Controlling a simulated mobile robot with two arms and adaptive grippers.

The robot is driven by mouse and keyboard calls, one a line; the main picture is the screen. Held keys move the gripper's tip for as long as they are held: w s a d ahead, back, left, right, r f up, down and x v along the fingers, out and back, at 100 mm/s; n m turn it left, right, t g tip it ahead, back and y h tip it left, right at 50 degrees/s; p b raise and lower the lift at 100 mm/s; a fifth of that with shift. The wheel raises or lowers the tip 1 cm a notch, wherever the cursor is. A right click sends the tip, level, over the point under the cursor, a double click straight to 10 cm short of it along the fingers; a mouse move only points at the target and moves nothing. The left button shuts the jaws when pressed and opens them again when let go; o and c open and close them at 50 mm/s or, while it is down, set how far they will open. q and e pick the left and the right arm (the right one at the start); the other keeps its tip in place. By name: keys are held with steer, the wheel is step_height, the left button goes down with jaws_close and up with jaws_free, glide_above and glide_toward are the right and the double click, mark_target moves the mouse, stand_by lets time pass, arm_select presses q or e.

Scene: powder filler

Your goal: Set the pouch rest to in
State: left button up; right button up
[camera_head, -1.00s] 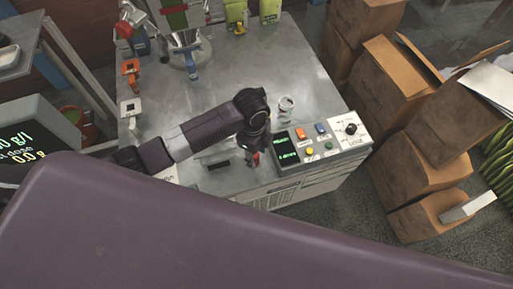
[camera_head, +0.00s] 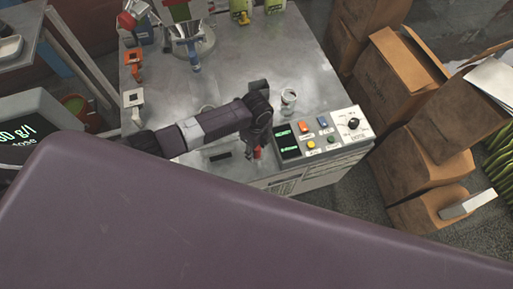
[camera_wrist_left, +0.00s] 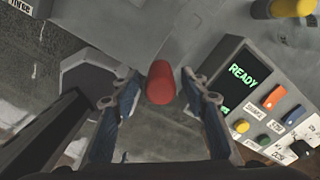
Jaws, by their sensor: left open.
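A red cylindrical knob (camera_wrist_left: 160,82) stands between the two fingers of my left gripper (camera_wrist_left: 159,90) in the left wrist view. The fingers are open on either side of it, with a gap visible to each side. In the head view the red knob (camera_head: 257,153) shows just below the left gripper (camera_head: 254,143), at the machine's front edge, left of the control panel. Whether this knob belongs to the pouch rest is not clear, and the rest itself is not plainly visible. My right gripper is not in view.
The control panel (camera_head: 320,139) with a READY display (camera_wrist_left: 243,75) and coloured buttons sits close right of the gripper. A small cup (camera_head: 288,97) stands behind it on the metal top. Cardboard boxes (camera_head: 400,75) are stacked at the right. A large dark surface covers the foreground.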

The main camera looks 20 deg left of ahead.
arm_select(q)
steer(key=shift+c, duration=0.6)
jaws_close()
steer(key=shift+w, duration=0.1)
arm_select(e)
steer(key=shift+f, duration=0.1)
